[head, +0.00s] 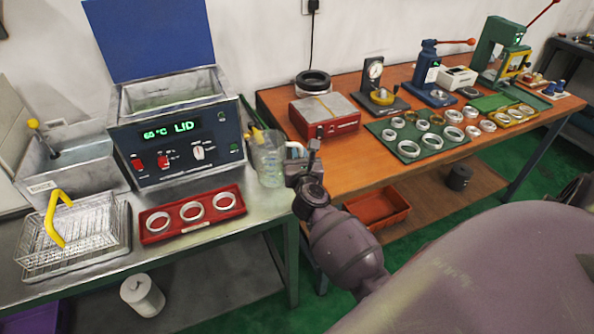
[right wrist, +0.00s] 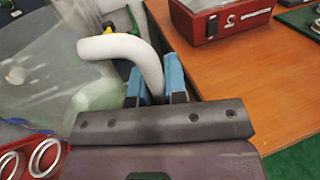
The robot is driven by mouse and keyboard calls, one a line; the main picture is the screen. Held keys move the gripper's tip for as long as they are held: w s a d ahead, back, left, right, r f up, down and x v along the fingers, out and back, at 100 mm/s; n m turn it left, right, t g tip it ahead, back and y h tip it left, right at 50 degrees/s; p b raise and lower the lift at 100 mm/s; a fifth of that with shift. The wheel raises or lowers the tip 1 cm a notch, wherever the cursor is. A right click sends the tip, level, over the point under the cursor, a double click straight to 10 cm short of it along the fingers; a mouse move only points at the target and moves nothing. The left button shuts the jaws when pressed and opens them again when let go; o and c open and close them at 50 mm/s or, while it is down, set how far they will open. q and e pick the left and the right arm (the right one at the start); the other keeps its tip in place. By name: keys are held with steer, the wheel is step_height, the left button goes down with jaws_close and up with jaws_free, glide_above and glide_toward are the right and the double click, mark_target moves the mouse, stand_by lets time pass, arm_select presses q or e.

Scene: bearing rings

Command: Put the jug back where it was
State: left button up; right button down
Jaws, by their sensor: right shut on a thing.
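The jug (head: 268,160) is clear, with a white handle. In the head view it is upright at the right end of the steel bench, beside the blue bath unit. I cannot tell whether its base touches the bench. My right gripper (head: 304,163) is at the jug's right side. In the right wrist view the gripper (right wrist: 158,88) has its blue-padded fingers on either side of the white handle (right wrist: 118,46), shut on it. The jug (right wrist: 50,75) shows blurred to the left there. My left gripper is in neither view.
The bath unit (head: 178,138) stands behind with its blue lid up and its display lit. A red tray (head: 165,231) with three rings and a wire basket (head: 95,235) sit to the left. A red box (head: 322,128) stands on the wooden bench (head: 345,165). Bare steel lies before the jug.

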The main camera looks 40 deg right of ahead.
step_height(320, 180, down, 5)
steer(key=b, duration=0.2)
steer(key=shift+r+b, duration=0.2)
steer(key=shift+b, duration=0.1)
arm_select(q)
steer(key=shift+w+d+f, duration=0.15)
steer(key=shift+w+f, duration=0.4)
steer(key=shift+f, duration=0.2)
arm_select(e)
steer(key=c, duration=1.1)
jaws_free()
steer(key=shift+c, duration=0.2)
steer(key=shift+r, duration=0.1)
